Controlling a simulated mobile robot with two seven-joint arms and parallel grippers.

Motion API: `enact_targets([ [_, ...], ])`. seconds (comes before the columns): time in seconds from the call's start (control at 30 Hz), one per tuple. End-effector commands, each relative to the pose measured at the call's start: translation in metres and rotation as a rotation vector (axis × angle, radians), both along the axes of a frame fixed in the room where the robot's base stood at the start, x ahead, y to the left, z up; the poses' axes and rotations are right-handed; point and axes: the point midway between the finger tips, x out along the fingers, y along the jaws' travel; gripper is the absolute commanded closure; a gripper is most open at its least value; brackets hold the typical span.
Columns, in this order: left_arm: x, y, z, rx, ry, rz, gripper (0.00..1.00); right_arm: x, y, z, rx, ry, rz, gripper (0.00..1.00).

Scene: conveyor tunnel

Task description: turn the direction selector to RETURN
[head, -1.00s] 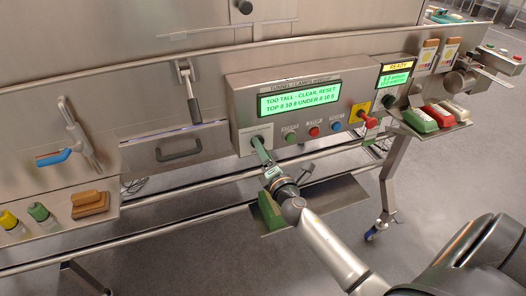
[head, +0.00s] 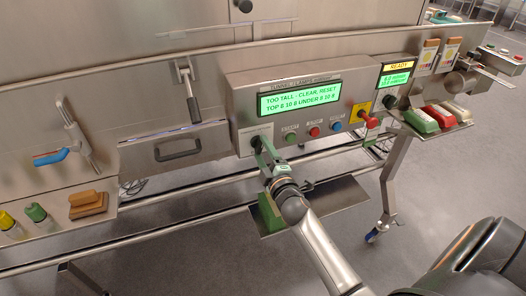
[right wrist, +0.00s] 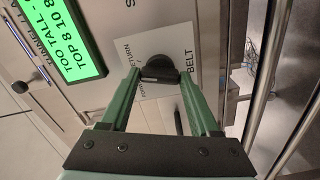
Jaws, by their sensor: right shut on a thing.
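The direction selector is a black knob (right wrist: 158,66) with a bar handle, on a white plate (right wrist: 160,42) marked BELT, with FORWARD and RETURN printed beside the knob. In the right wrist view the two green fingers of my right gripper (right wrist: 159,77) stand on either side of the handle, shut on it. In the head view my right gripper (head: 259,143) reaches the plate at the lower left of the control panel (head: 236,92) and mostly hides the selector. I cannot tell which label the handle points at. My left gripper is not in view.
The green display (head: 299,98) reads TOO TALL - CLEAR, RESET. Several buttons, one the red button (head: 314,131), and a red knob (head: 370,121) on a yellow plate lie right of the selector. A steel rail and a tray (head: 340,193) lie below.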

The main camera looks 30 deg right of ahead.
Motion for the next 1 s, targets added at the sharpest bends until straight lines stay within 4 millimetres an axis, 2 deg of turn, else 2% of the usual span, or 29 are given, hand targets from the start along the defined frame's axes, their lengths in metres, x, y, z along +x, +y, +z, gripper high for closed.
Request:
enact_targets([
  [0.4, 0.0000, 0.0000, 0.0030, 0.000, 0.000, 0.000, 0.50, 0.0000, 0.0003, -0.0001, 0.196, -0.046, 0.000, 0.93],
  [0.97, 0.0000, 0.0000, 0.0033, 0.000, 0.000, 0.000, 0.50, 0.0001, 0.0004, -0.0004, 0.226, -0.053, 0.000, 0.93],
  [1.0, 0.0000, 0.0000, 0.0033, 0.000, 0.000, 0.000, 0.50, 0.0000, 0.0004, -0.0004, 0.226, -0.053, 0.000, 0.35],
])
